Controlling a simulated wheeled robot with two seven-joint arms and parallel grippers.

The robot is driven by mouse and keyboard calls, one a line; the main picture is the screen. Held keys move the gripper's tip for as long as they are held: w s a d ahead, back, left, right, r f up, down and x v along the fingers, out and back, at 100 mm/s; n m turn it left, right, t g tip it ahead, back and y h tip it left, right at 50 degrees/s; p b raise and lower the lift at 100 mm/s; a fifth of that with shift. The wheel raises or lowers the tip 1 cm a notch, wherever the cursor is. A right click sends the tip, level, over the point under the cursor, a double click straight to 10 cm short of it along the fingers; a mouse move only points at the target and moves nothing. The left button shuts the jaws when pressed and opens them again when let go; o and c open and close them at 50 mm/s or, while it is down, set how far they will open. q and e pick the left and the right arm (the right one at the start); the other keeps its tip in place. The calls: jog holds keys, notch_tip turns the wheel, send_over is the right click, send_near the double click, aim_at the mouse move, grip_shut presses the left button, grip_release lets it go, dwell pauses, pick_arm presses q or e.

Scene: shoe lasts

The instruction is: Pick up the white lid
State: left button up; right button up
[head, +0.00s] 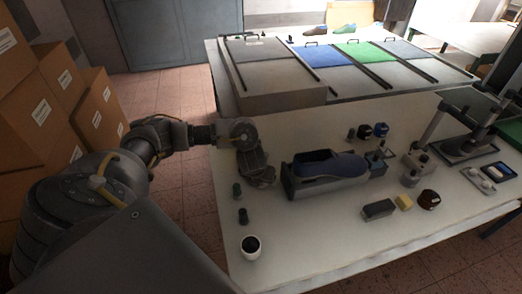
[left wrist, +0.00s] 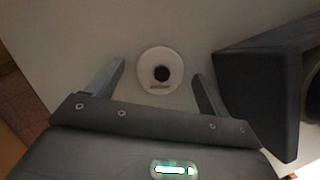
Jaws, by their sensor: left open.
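The white lid (left wrist: 160,70) shows in the left wrist view as a white disc with a dark round centre and a small dark mark near its edge. It lies on the pale table top between and a little beyond the two fingertips of my left gripper (left wrist: 160,73). The fingers are open and apart from it, one on each side. In the head view my left gripper (head: 258,178) points down over the table, left of the shoe stand, and I cannot make out the lid there; the hand may hide it. My right gripper is not in view.
The dark shoe stand (left wrist: 258,95) is close on the right; in the head view it holds a blue shoe (head: 330,165). A white cup (head: 250,248) and small dark pieces (head: 242,215) stand nearer the front. Cardboard boxes (head: 45,110) are stacked at left.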

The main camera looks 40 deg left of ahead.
pick_arm(q)
jog(key=shift+c, duration=0.4)
jog(key=c, duration=1)
jog(key=shift+r, duration=0.2)
jog(key=shift+r, duration=0.25)
notch_tip(320, 180, up, 2)
jog(key=shift+w+r+b, duration=0.1)
jog(key=shift+r+b, duration=0.15)
jog(key=shift+b, duration=0.1)
jog(key=shift+s+d+r+p, duration=0.6)
jog(key=shift+s+r+p, duration=1.1)
jog(key=shift+s, duration=0.6)
jog(key=shift+s+d+r+p, duration=0.55)
jog(key=shift+s+r+p, duration=1.1)
jog(key=shift+s, duration=0.65)
jog(key=shift+s+d+r+p, duration=0.6)
jog(key=shift+s+r+p, duration=1.1)
jog(key=shift+s, duration=0.6)
